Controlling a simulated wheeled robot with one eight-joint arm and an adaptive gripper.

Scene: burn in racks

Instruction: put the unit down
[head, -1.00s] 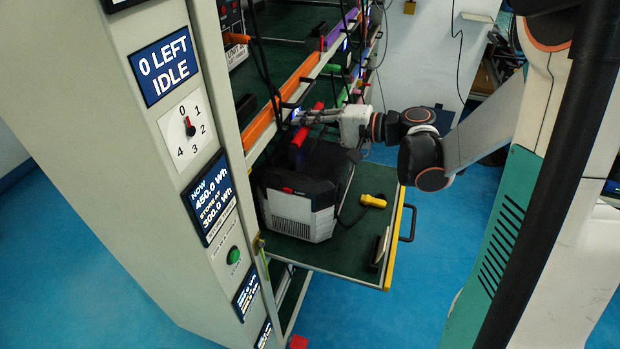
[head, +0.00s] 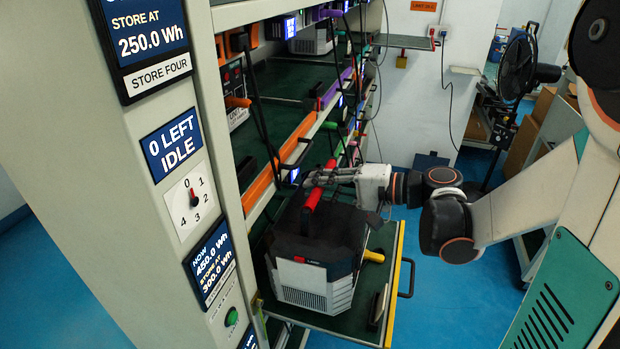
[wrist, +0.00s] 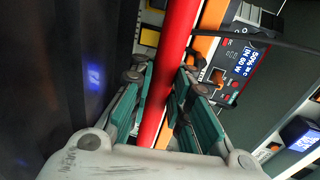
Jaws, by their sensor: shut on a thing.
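The unit (head: 315,250) is a dark box with a light grey vented front and a red bar handle (head: 313,200) on top. It is at the pulled-out shelf (head: 378,305), over its green mat. Whether its underside touches the mat or is slightly above it cannot be told. My gripper (head: 318,180) is shut on the red handle from the right. In the wrist view the red handle (wrist: 180,50) runs between the two green-padded fingers of my gripper (wrist: 160,100).
A yellow connector (head: 373,257) lies at the unit's right, partly covered. The shelf has a yellow front edge (head: 396,285) and a black pull handle (head: 407,278). The rack's control panel post (head: 165,200) stands close on the left. Dark cables hang before the rack's upper shelves.

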